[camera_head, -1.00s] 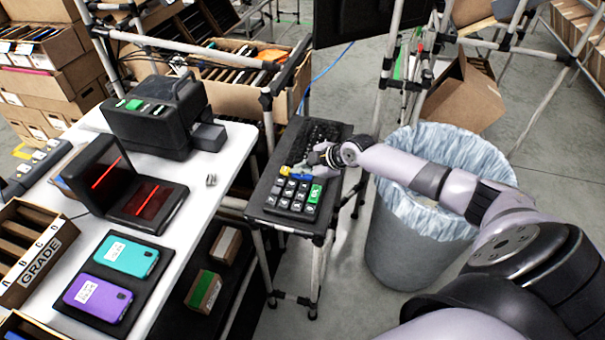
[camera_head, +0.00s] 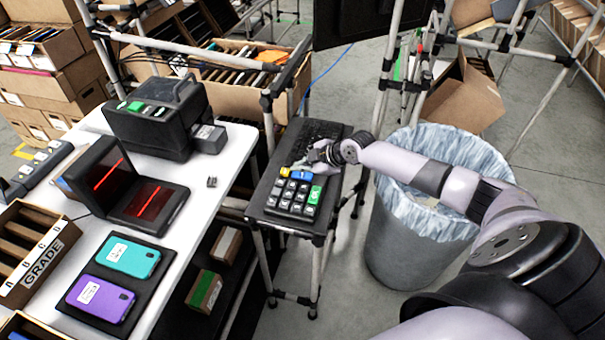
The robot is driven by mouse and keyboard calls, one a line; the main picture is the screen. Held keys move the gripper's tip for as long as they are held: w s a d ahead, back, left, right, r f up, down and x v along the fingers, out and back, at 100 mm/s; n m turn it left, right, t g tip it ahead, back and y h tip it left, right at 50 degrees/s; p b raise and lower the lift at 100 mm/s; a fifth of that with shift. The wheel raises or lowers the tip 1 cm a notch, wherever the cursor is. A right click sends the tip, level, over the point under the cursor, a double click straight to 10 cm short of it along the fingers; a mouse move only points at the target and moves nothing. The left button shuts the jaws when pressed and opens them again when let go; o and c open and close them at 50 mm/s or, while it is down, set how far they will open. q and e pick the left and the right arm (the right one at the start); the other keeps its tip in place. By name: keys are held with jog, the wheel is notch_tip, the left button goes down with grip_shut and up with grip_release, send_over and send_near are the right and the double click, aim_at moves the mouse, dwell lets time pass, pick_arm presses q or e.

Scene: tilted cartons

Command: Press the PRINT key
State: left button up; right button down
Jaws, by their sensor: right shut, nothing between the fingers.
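A black keypad (camera_head: 268,209) stands on a small stand, with several grey keys, a green key (camera_head: 315,194), a blue key (camera_head: 301,174) and a yellow key (camera_head: 284,172). The lettering is too small to read, so I cannot tell which key is PRINT. My right gripper (camera_head: 314,161) is shut and empty, just behind the blue key and over the far part of the keypad. Contact with a key cannot be made out. My left gripper is out of view.
A keyboard (camera_head: 323,131) lies behind the keypad. A lined bin (camera_head: 415,255) stands right, under my arm. On the white table (camera_head: 226,183) are a black machine with a green button (camera_head: 155,118), a red-lit scanner (camera_head: 158,205), and teal (camera_head: 132,258) and purple (camera_head: 100,298) phones.

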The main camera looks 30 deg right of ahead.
aim_at(302, 176)
jog(key=shift+r+p, duration=1.85)
jog(key=shift+r, duration=0.75)
jog(key=shift+f, duration=0.1)
